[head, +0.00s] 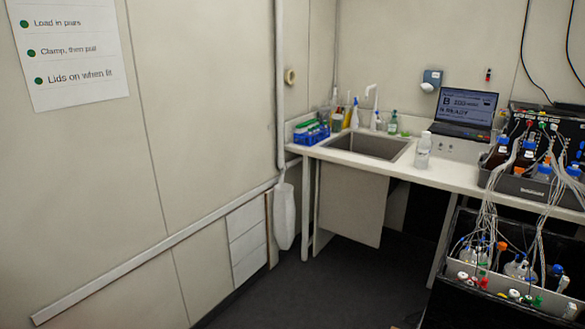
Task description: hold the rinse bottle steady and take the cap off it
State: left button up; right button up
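A clear-white bottle (423,151) with a white cap stands upright at the front of the counter, just right of the sink; I take it to be the rinse bottle. Its cap (426,135) appears to be on. Other bottles stand behind the sink, including a spray bottle (354,114) and a green-labelled pump bottle (393,122). Neither of my grippers shows in the head view.
The counter (455,176) holds a sink (367,146), a blue rack (311,132) and a laptop (465,112). A grey tray (515,184) of capped bottles with cables and tubes is at right. A lower rack (510,288) holds flasks. The floor at left centre is clear.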

aim_at(423, 149)
jog(key=i+j+z, duration=0.1)
jog(key=i+z, duration=0.15)
jog(key=i, duration=0.25)
jog(key=i+j+z, duration=0.25)
jog(key=i, duration=0.3)
jog(key=i+j+z, duration=0.25)
jog(key=i, duration=0.25)
jog(key=j, duration=0.1)
